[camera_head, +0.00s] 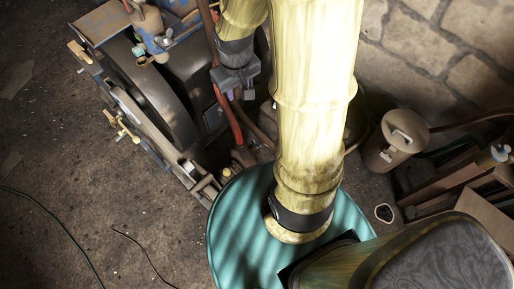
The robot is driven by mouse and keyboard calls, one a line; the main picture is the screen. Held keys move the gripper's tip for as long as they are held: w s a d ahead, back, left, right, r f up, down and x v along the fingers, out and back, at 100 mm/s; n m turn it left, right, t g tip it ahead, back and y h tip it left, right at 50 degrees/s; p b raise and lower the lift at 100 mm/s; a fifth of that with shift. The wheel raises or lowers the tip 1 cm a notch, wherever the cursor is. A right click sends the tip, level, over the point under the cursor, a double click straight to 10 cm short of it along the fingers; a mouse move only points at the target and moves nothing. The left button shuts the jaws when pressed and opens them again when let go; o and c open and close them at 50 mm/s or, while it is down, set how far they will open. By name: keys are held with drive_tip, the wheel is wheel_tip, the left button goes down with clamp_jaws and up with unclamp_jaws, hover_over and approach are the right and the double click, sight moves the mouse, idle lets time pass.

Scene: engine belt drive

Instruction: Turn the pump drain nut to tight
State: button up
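My gripper (238,91) is a small dark grey block with short fingers at the end of my yellow arm, in the upper middle of the view. It hangs over the right side of the engine (152,85), near a red rod or pipe (230,119). The gap between its fingers is too small to make out, and I see nothing clearly held. I cannot pick out the pump drain nut. The small brown and red parts (243,158) low beside the engine are partly hidden by my arm.
The engine has a big dark flywheel (165,98) and brass fittings (128,130) along its left frame. A brown lidded can (394,142) and wooden framework (452,180) stand at right. A stone wall (450,45) closes the back right. The floor at left is open, with thin cables (62,228).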

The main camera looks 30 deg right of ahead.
sight(256, 144)
drive_tip(key=w+d+f+n+b, duration=0.1)
drive_tip(key=w+d+f+b, duration=0.2)
drive_tip(key=f+b, duration=0.6)
drive_tip(key=w+d+f+g+b, duration=0.1)
drive_tip(key=w+d+f+b, duration=0.2)
drive_tip(key=f+b, duration=0.5)
drive_tip(key=w+d+f+n+b, duration=0.1)
drive_tip(key=w+d+f+b, duration=0.2)
drive_tip(key=f+b, duration=0.6)
wheel_tip(256, 144, down, 12)
drive_tip(key=shift+d+f+n+g+b, duration=0.1)
drive_tip(key=shift+d+n+g+b, duration=0.25)
drive_tip(key=shift+d, duration=0.3)
wheel_tip(256, 144, down, 17)
drive_tip(key=b, duration=0.8)
drive_tip(key=shift+f, duration=0.2)
